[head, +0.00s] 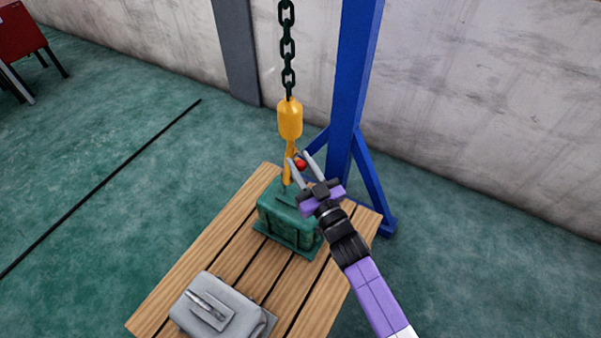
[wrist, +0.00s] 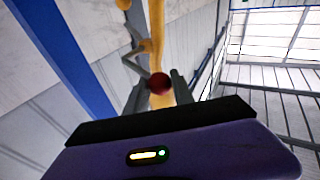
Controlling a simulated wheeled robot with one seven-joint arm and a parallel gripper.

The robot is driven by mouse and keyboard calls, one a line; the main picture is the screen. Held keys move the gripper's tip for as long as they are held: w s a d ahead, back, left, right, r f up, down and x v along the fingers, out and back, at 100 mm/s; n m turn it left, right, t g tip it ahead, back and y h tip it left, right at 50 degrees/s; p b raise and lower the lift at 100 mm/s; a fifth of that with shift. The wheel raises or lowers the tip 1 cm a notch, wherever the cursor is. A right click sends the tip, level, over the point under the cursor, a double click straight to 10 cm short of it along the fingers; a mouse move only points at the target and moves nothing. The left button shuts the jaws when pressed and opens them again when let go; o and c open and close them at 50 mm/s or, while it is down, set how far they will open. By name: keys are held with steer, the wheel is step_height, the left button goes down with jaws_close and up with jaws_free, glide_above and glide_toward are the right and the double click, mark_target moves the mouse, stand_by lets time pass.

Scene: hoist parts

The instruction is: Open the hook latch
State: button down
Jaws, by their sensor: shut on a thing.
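The yellow hook (head: 287,174) hangs from a yellow block (head: 290,118) on a dark chain (head: 288,50), just above a green box-like part. Its latch carries a red knob (head: 301,164). My gripper (head: 300,160) is shut on the red knob, with one finger on each side of it. In the wrist view the red knob (wrist: 159,83) sits between my fingertips, in front of the yellow hook (wrist: 156,40). A thin grey latch piece (wrist: 136,60) shows beside the hook there. How far the latch stands open is too small to tell.
The green part (head: 285,212) stands on a wooden slatted table (head: 180,286), under the hook. A grey part (head: 222,306) lies near the table's front. A blue post (head: 352,80) with braces stands behind on the right. A red object (head: 18,32) is far left.

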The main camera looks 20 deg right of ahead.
step_height(320, 180, down, 8)
steer(key=n+y+b, duration=1.3)
steer(key=n+b, duration=0.8)
steer(key=b, duration=0.4)
steer(key=shift+w+d+f, duration=0.2)
steer(key=shift+w+d, duration=0.1)
steer(key=shift+d, duration=0.1)
steer(key=shift+r+n+y, duration=0.1)
steer(key=shift+n+y, duration=0.3)
steer(key=shift+n, duration=0.1)
